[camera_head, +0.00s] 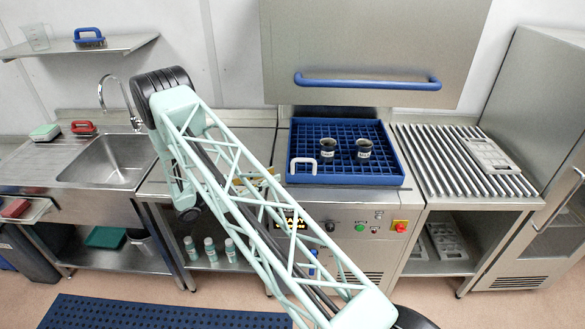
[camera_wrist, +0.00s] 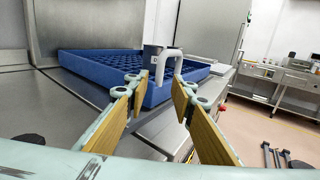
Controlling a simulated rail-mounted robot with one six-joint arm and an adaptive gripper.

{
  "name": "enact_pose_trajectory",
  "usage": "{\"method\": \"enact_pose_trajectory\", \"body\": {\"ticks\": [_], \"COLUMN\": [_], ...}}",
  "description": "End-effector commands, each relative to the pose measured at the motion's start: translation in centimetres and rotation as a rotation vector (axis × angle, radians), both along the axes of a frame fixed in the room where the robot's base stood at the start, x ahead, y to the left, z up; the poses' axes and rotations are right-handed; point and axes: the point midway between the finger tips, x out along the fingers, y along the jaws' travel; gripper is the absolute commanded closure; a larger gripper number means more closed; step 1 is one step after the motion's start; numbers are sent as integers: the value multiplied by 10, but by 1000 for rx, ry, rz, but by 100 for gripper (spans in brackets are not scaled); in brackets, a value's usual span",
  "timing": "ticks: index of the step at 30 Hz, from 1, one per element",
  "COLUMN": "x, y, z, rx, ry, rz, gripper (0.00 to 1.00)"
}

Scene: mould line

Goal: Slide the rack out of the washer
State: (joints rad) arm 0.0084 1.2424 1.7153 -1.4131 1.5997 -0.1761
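The washer's hood (camera_head: 375,50) is raised, with a blue bar handle (camera_head: 367,83) along its lower edge. The blue gridded rack (camera_head: 345,181) sits in the open washer and carries two dark cups, the left cup (camera_head: 327,147) and the right cup (camera_head: 364,148). A pale loop handle (camera_head: 303,161) stands at the rack's front left corner; it also shows in the wrist view (camera_wrist: 178,53). My gripper (camera_wrist: 160,90) is open and empty, its tan-padded fingers pointing at the rack. The handle stands just beyond the gap between the fingertips, seemingly apart from them. My arm partly hides the gripper in the head view.
A slatted table (camera_head: 455,160) with a grey mould tray (camera_head: 490,155) adjoins the washer on the right. A sink (camera_head: 105,160) is at left. A control panel with a red stop button (camera_head: 400,227) lies below the rack. A steel cabinet (camera_head: 545,120) stands far right.

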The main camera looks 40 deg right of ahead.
Motion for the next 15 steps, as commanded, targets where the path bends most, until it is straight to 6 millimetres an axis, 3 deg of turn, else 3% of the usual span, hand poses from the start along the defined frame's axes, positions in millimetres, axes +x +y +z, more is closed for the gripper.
{"method": "enact_pose_trajectory", "body": {"ticks": [15], "x": [-12], "y": [-64], "z": [1], "rx": [-1], "ry": [0], "rz": [-2], "gripper": [77]}}
